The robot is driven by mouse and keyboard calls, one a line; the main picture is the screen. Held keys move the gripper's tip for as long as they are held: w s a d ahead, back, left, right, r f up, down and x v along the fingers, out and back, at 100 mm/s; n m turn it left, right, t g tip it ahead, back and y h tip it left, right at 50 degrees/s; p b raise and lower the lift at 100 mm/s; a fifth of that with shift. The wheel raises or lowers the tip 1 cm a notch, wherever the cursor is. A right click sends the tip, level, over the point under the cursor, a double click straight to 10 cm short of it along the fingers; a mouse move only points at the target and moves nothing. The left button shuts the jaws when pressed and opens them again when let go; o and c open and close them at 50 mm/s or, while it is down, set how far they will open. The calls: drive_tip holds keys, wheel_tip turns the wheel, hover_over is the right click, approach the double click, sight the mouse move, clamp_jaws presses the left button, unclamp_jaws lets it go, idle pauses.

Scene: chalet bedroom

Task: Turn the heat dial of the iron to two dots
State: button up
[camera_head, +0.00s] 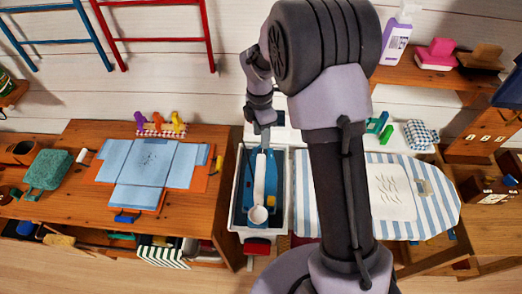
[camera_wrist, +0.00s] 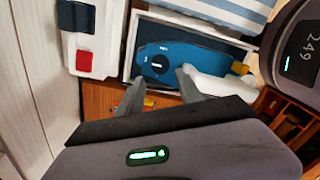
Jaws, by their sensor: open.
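The blue iron (camera_wrist: 195,55) lies in a white-rimmed tray (camera_wrist: 128,45) with a dark inside. Its black round heat dial (camera_wrist: 158,63) shows in the wrist view, with small white marks beside it too small to read. In the head view the iron (camera_head: 274,170) lies in the tray (camera_head: 285,215), under a long white part with a rounded end (camera_head: 258,214). My gripper (camera_wrist: 160,82) is open and empty, its two fingertips apart just short of the dial. In the head view my gripper (camera_head: 264,136) is at the far end of the tray. Contact with the dial cannot be told.
A striped ironing board (camera_head: 440,208) stands right of the tray. A wooden table (camera_head: 85,205) with folded blue cloth (camera_head: 150,160) stands left. A white unit with a red switch (camera_wrist: 84,62) is beside the tray. The wall is close behind.

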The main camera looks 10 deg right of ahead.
sight(262, 150)
drive_tip(key=f+b, duration=0.1)
drive_tip(key=f, duration=0.6)
drive_tip(key=shift+s+f, duration=0.15)
drive_tip(key=shift+s, duration=0.05)
drive_tip(key=shift+c, duration=0.4)
clamp_jaws()
